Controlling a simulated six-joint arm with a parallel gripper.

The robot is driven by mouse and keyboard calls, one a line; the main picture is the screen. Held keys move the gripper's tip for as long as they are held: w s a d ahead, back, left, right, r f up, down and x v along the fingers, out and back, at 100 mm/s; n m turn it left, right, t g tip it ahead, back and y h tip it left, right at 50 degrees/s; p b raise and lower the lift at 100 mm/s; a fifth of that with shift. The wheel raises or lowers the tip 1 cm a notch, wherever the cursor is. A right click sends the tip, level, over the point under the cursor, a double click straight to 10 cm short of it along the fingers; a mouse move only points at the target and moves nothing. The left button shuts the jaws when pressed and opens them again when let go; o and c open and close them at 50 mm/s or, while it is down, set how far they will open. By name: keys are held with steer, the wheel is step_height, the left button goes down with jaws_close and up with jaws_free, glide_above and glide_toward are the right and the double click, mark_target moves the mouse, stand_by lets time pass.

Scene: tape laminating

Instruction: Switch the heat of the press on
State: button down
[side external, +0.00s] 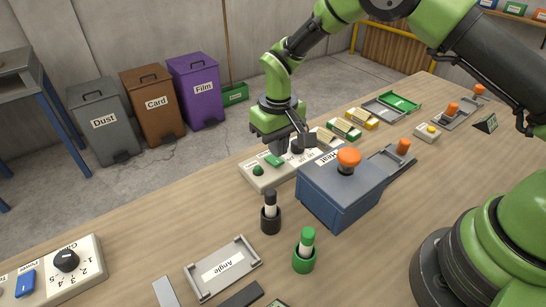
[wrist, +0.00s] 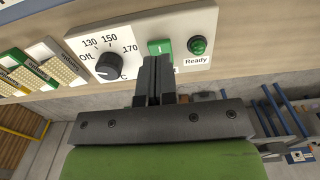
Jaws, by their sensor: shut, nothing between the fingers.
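The press is a blue box (side external: 340,200) with an orange knob (side external: 348,158) and a label reading "Heat" on top. Its white control panel lies beside it. In the wrist view the panel has a green switch (wrist: 160,46) marked "I", a green lamp (wrist: 197,46) labelled "Ready", and a black dial (wrist: 110,67) marked Off, 130, 150, 170. The green switch (side external: 274,159) and lamp (side external: 258,170) also show in the side view. My gripper (wrist: 155,62) is shut and empty, its fingertips at the switch's lower edge. I cannot tell whether they touch, or whether the lamp is lit.
A grey tray (side external: 222,268) and another dial panel (side external: 68,268) lie to the left. Several small trays and card stacks lie behind.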

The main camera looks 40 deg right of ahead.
mark_target(277, 162)
steer(key=shift+f, duration=1.3)
stand_by(0.7)
steer(key=shift+r, duration=3.55)
